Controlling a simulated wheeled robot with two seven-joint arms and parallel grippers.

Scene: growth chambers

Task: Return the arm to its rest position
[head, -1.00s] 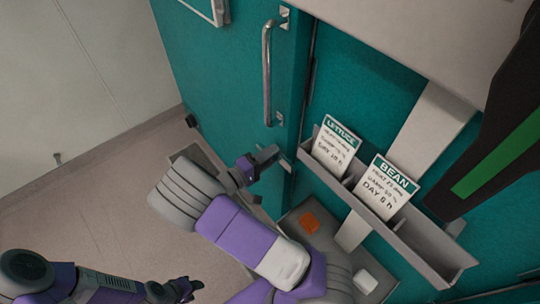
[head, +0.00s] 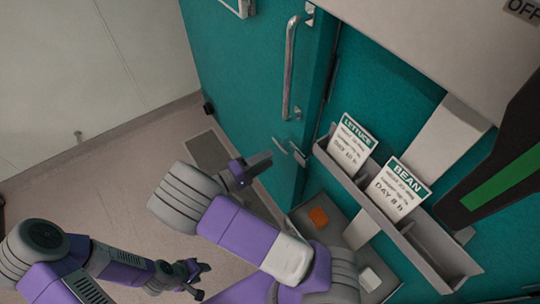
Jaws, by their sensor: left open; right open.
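My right gripper (head: 258,166) is open and empty in the head view, in front of the lower part of the teal chamber door (head: 240,75). Its purple and grey arm comes up from the bottom of the picture. My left gripper (head: 203,277) is open and empty at the lower left, low over the floor, with its arm coming in from the left edge. Neither gripper touches anything that I can see.
A metal handle (head: 290,65) runs down the door. A grey rack (head: 430,235) holds a LETTUCE card (head: 351,145) and a BEAN card (head: 401,190). Below it, a tray (head: 300,219) carries an orange piece (head: 318,217) and a white piece (head: 370,279). Floor at left is clear.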

